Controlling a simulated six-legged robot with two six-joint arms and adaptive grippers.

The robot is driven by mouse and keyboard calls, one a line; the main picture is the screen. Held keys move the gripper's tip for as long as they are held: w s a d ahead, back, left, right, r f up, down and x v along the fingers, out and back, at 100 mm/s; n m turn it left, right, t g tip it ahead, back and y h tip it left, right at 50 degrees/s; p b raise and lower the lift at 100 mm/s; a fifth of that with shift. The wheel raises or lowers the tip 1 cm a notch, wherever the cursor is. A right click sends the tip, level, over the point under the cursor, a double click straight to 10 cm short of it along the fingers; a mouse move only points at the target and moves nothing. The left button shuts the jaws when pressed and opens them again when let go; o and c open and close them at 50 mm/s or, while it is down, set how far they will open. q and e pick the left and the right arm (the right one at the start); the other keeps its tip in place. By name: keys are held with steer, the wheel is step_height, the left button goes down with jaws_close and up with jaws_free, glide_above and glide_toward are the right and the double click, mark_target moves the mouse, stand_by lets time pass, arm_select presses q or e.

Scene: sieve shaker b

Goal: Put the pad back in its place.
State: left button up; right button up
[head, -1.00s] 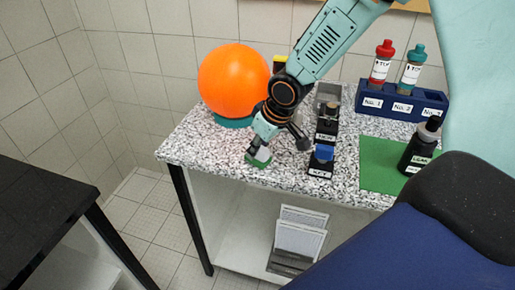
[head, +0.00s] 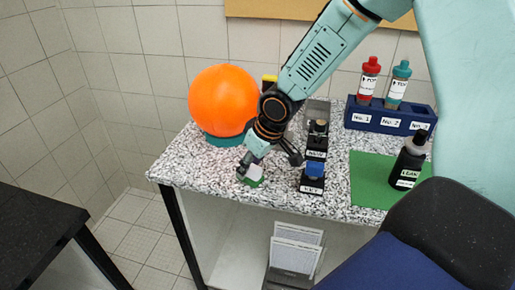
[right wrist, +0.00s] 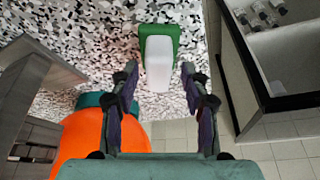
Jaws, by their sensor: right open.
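The pad, a small block with a white body (right wrist: 158,66) and a green border, lies on the speckled tabletop near its front edge. In the head view the pad (head: 254,177) is partly covered by a finger. My right gripper (head: 270,163) is open above the table. In the right wrist view the open fingertips (right wrist: 159,72) stand on either side of the pad's white end, with gaps to it. I cannot tell the fingers' height over it. My left gripper is not in view.
An orange ball (head: 224,99) on a teal base stands close behind my right gripper. Black labelled holders (head: 312,184) stand to the right, one with a blue piece. A green mat (head: 375,180) bears a dark bottle (head: 409,160). A blue rack (head: 390,117) holds two bottles.

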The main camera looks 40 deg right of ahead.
steer(key=v, duration=1.1)
steer(key=s+a+f+m+g+y, duration=0.1)
steer(key=s+a+f+g, duration=0.1)
steer(key=s+a+f, duration=0.6)
steer(key=s+a+f+m+g+y, duration=0.1)
steer(key=s+a+f, duration=0.25)
steer(key=f, duration=0.75)
steer(key=s+d+f+m+h, duration=0.1)
steer(key=s+f, duration=0.4)
steer(key=s, duration=0.3)
steer(key=s+d+f+m+g+h, duration=0.1)
steer(key=s+f+h, duration=0.1)
steer(key=s+f, duration=0.3)
steer(key=s, duration=0.3)
steer(key=shift+p, duration=0.3)
steer(key=shift+s, duration=0.1)
steer(key=shift+s+d, duration=0.1)
